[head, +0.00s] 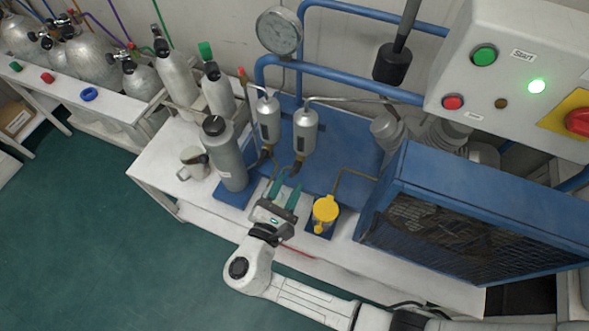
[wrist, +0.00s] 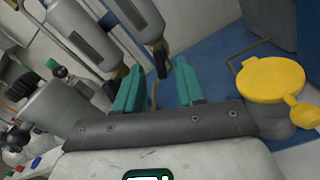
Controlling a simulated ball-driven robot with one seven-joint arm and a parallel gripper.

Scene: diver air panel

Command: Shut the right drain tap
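Two grey separator cylinders hang at the blue back panel, the left (head: 268,120) and the right (head: 304,130). The right drain tap (head: 297,167) is a small brownish fitting under the right cylinder. In the wrist view this tap (wrist: 162,62) shows just beyond and between my fingertips; whether they touch it I cannot tell. The left drain tap (wrist: 118,72) is partly hidden behind my left finger. My gripper (head: 285,187) has green fingers spread apart, with nothing visibly held, below and in front of the taps.
A yellow-capped jar (head: 325,213) stands close right of my gripper. A tall grey filter cylinder (head: 227,155) and a mug (head: 193,161) stand to the left. The blue compressor guard (head: 470,215) fills the right. The bench front (head: 180,205) has some bare space.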

